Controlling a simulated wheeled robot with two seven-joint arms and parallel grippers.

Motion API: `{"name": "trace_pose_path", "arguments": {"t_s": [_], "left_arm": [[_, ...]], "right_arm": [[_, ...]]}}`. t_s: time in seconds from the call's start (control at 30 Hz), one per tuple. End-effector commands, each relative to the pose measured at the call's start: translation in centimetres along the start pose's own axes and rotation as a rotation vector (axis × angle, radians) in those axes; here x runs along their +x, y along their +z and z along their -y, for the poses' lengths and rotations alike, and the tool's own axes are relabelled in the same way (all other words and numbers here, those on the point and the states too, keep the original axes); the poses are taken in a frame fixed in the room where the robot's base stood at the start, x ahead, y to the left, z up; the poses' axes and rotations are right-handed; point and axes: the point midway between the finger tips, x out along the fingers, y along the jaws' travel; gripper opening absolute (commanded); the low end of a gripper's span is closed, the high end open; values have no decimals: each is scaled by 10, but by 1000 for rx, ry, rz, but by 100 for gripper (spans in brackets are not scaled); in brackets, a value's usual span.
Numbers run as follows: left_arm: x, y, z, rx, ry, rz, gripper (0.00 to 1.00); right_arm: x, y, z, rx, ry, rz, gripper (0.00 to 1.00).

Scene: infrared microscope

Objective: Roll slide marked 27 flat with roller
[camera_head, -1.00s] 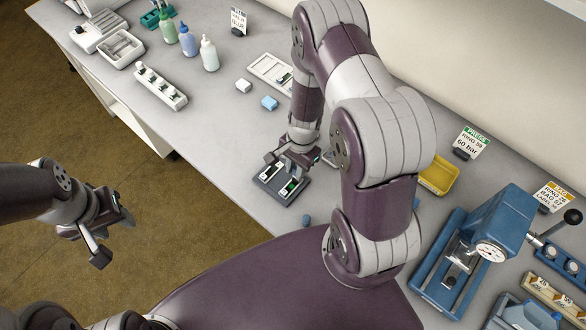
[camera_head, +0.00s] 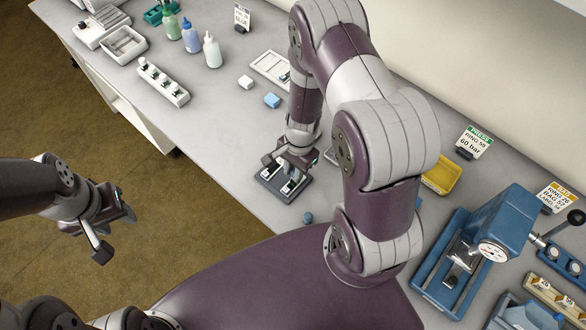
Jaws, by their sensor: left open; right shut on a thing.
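A dark slide holder (camera_head: 270,188) lies on the bench near its front edge, with two pale slides side by side. The number 27 is not readable on either slide. My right gripper (camera_head: 294,163) points down over the holder's far part. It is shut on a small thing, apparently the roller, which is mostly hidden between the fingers. It sits low over the slides; I cannot tell whether it touches one. My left gripper (camera_head: 116,232) is open and empty, out over the floor, left of the bench.
A blue press (camera_head: 497,231) and a yellow tray (camera_head: 441,175) stand right of my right arm. A white block (camera_head: 246,82) and a blue block (camera_head: 272,101) lie beyond the holder. Bottles (camera_head: 212,52) and a white rack (camera_head: 163,83) stand at the back left.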

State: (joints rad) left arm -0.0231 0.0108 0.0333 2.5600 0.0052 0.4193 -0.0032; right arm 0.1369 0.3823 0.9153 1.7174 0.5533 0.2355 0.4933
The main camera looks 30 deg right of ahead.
Motion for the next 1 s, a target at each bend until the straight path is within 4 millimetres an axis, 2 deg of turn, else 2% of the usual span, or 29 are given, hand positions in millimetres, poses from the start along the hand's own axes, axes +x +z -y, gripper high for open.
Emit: {"name": "trace_pose_path", "arguments": {"t_s": [0.2, 0.53, 0.9, 1.0], "left_arm": [[-4, 0, 0, 0, 0, 0, 45], [-8, -1, 0, 0, 0, 0, 45], [-54, -6, 0, 0, 0, 0, 45], [-61, -7, 0, 0, 0, 0, 45]], "right_arm": [[-2, -15, 0, 1, -1, -1, 0], [-5, -15, 0, -1, 0, -1, 0], [-55, -8, 0, -1, 0, -1, 0], [-63, -6, 0, -1, 0, 0, 0]]}}
